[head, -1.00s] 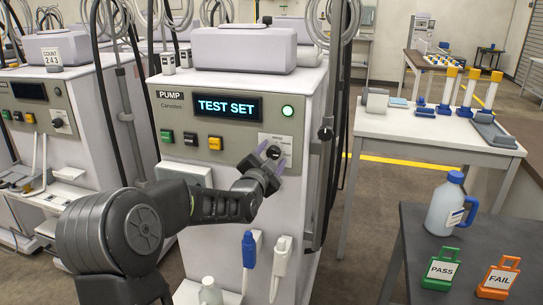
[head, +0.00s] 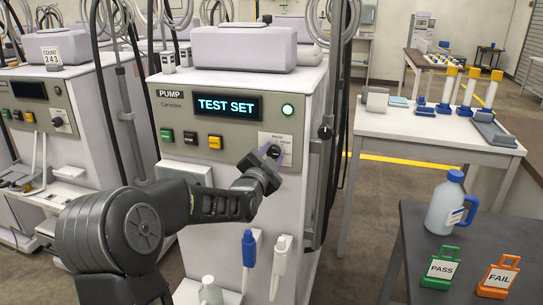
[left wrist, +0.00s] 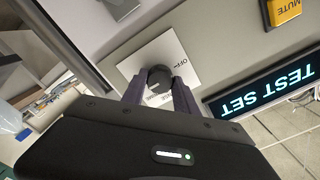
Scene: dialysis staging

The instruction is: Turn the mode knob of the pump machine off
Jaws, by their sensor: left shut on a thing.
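The pump machine (head: 250,190) stands in the middle of the head view, with a lit screen (head: 226,106) reading TEST SET and a lit green lamp (head: 288,110). Its dark round mode knob (left wrist: 160,78) sits on a white label plate with an OFF mark, seen upside down in the left wrist view. My left gripper (head: 272,153) is at the plate, its two fingers on either side of the knob and shut on it. It also shows in the left wrist view (left wrist: 160,92). The knob's pointer direction is hard to tell. My right gripper is not in view.
Green, black and yellow buttons (head: 215,142) line the panel left of the knob. A dark pole with hoses stands at the machine's right side. A dark table (head: 410,225) at right holds a blue-capped jug (head: 445,205) and PASS and FAIL tags.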

